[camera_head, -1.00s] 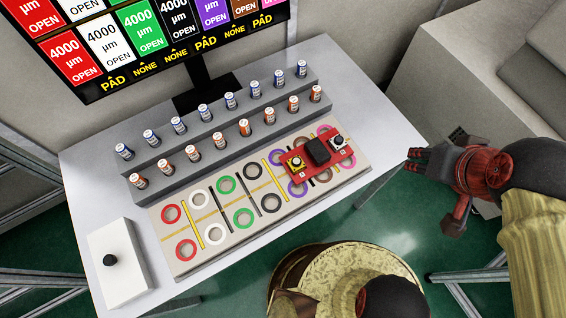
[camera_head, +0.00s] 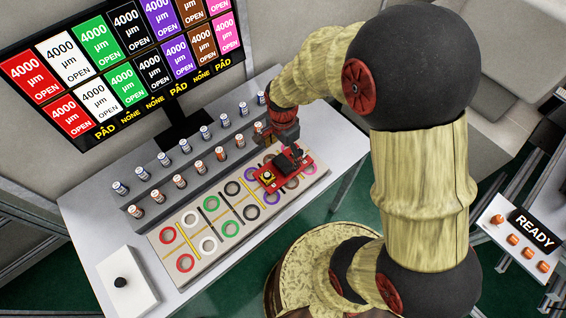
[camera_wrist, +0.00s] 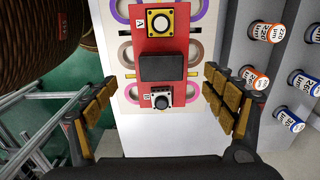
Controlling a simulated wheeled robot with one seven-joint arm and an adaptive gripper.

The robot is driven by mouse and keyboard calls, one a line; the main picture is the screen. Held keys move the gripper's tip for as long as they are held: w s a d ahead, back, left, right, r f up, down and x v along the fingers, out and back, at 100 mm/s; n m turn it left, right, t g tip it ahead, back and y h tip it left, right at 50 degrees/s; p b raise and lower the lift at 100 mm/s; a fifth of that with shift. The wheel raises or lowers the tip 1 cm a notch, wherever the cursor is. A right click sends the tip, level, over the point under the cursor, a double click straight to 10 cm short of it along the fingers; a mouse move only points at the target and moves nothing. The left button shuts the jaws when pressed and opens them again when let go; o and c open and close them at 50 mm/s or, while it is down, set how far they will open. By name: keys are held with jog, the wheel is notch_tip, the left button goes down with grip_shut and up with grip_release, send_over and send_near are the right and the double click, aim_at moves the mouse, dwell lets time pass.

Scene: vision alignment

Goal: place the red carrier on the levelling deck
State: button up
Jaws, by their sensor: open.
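The red carrier (camera_head: 268,178) is a red plate with a black block in the middle and a yellow-framed piece near one end. It lies over the right part of the pale levelling deck (camera_head: 167,260), across some coloured rings. In the wrist view the carrier (camera_wrist: 148,44) runs up the middle, with a white-and-black round piece at its near end. My gripper (camera_head: 282,143) is over the carrier's right end in the head view. In the wrist view my gripper (camera_wrist: 155,100) has its fingers wide apart, one on each side of the carrier, not visibly touching it.
A grey stepped rack (camera_head: 150,197) with several blue and orange spools stands behind the deck. A white box with a black knob (camera_head: 120,282) is at the table's left. A screen (camera_head: 130,60) shows coloured "4000 µm OPEN" tiles. A panel reading READY (camera_head: 533,230) is at right.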

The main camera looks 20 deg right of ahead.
aim_at(284, 164)
jog(key=shift+o, duration=1.2)
notch_tip(284, 164, down, 2)
jog(key=shift+f, duration=0.1)
jog(key=f+b, duration=0.1)
jog(key=f, duration=0.1)
jog(key=f+b, duration=0.1)
jog(key=f, duration=0.2)
jog(key=shift+w+d+f, duration=0.2)
jog(key=shift+f, duration=0.1)
jog(key=c, duration=0.4)
jog(key=c, duration=0.6)
jog(key=shift+s+f, duration=0.1)
jog(key=shift+s, duration=0.1)
jog(key=c, duration=1.2)
jog(key=shift+c, duration=1)
